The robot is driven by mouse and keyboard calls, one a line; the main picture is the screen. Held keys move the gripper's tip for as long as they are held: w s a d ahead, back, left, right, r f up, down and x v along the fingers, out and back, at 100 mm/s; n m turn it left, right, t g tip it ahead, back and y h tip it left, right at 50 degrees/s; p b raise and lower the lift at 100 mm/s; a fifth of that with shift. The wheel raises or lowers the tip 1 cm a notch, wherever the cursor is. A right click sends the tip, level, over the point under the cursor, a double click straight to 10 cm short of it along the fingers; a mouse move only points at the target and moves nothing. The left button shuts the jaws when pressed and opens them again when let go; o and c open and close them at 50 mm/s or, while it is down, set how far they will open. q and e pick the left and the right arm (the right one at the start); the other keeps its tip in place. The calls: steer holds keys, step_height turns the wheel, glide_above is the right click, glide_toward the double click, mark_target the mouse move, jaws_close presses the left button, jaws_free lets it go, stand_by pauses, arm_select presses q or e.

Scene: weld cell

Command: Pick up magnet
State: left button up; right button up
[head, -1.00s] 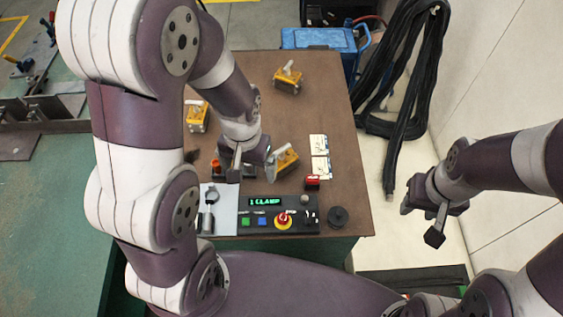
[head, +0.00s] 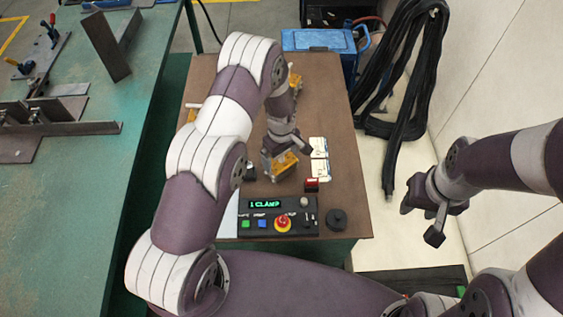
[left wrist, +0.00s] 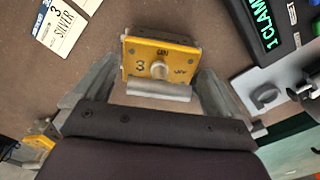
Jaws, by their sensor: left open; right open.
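A yellow magnet (left wrist: 160,60) marked "3", with a round knob and a grey bar handle, lies on the brown table top in the left wrist view. It also shows in the head view (head: 288,163), partly covered by my gripper. My left gripper (left wrist: 155,88) is open, with one finger on each side of the handle; I cannot tell whether they touch it. A second yellow magnet (head: 295,81) is partly hidden behind my left arm. A third (head: 191,116) is mostly hidden to the left of that arm. My right gripper (head: 432,218) is open and empty, right of the table.
A control box (head: 252,218) reading "1 CLAMP" stands at the table's near edge, with a black round knob (head: 336,218) beside it. White cards (head: 319,158) and a small red item (head: 312,184) lie right of the magnet. A blue case (head: 318,40) stands behind the table.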

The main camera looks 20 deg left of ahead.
arm_select(q)
step_height(320, 180, down, 2)
steer(key=shift+f, duration=0.15)
steer(key=shift+w+f, duration=0.1)
steer(key=shift+f, duration=0.2)
steer(key=c, duration=1.6)
steer(key=shift+w+r, duration=0.1)
steer(key=shift+r, duration=0.05)
steer(key=shift+c, duration=0.4)
steer(key=shift+r, duration=0.1)
